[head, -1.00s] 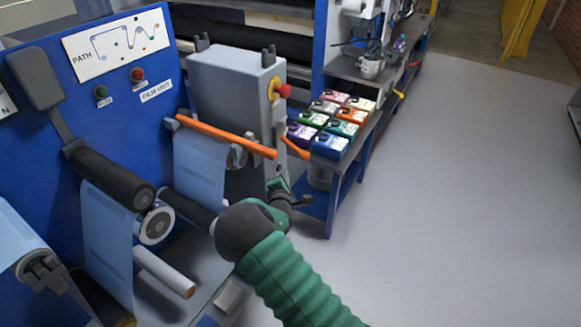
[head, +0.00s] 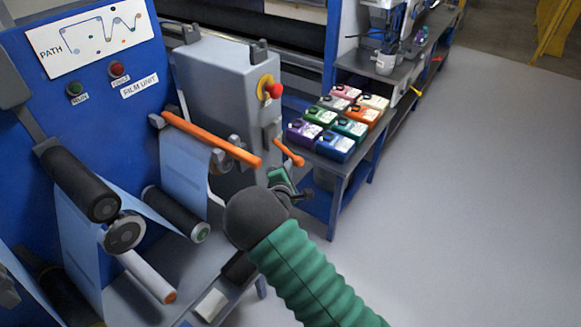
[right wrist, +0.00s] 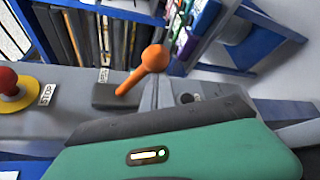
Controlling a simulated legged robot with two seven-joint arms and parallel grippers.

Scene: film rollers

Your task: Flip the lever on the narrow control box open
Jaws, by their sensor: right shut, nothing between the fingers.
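The narrow control box (head: 212,85) is a tall grey cabinet right of the blue film unit. Its orange lever (head: 289,153) sits on its right side, below the red stop button, and slants down to a round knob at the lower right. In the right wrist view the lever (right wrist: 143,70) rises from a dark base, with its knob just beyond my green gripper body. My right gripper (head: 297,192) is shut and empty, just below the lever, with a visible gap to it. Its fingertips are small and partly hidden. My left gripper is not in view.
The red stop button (head: 275,90) is above the lever and also shows in the right wrist view (right wrist: 8,79). A long orange bar (head: 210,138) and film rollers stand left of my arm. A table (head: 345,172) with several coloured cartridges is behind. The floor at right is clear.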

